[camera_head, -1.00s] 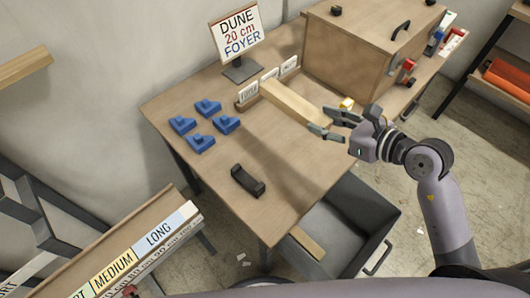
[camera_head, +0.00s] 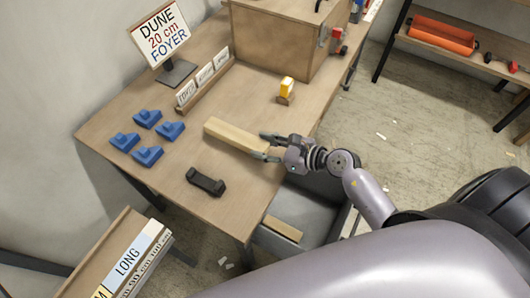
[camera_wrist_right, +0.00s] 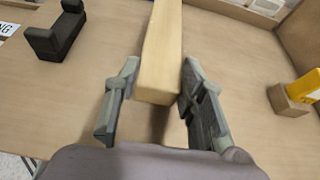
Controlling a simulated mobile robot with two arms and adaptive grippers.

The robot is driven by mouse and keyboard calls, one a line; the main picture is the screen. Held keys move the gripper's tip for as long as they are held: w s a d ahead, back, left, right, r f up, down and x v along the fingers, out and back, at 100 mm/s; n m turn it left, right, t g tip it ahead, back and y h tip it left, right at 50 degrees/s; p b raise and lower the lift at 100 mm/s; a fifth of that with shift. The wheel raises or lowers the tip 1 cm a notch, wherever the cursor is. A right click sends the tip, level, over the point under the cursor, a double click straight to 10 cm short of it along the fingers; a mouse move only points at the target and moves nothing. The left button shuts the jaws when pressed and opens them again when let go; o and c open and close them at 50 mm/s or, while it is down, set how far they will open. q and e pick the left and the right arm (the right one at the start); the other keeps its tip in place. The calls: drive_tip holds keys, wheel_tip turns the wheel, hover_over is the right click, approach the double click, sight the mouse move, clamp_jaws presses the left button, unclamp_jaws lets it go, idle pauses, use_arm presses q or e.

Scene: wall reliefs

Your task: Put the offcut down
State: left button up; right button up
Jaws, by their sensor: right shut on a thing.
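The offcut, a pale wooden bar (camera_head: 234,135), is over the worktable (camera_head: 255,100), between the card rack and the table's front edge. My right gripper (camera_head: 266,147) is shut on its near end. In the right wrist view the bar (camera_wrist_right: 162,45) runs lengthwise away between the two fingers (camera_wrist_right: 159,78). A dark shadow shows below its near end; I cannot tell whether it touches the tabletop. My left gripper is not in view.
Several blue blocks (camera_head: 147,118) and a black holder (camera_head: 206,182) are on the table. A card rack (camera_head: 205,82), a sign (camera_head: 160,36), a yellow item on a wooden block (camera_head: 286,90) and a wooden box (camera_head: 280,40) stand farther back. A grey bin (camera_head: 308,212) is below the front edge.

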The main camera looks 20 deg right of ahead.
drive_tip(key=shift+f, duration=1.4)
drive_tip(key=shift+f+b, duration=0.2)
drive_tip(key=shift+b, duration=0.2)
drive_tip(key=o, duration=1.2)
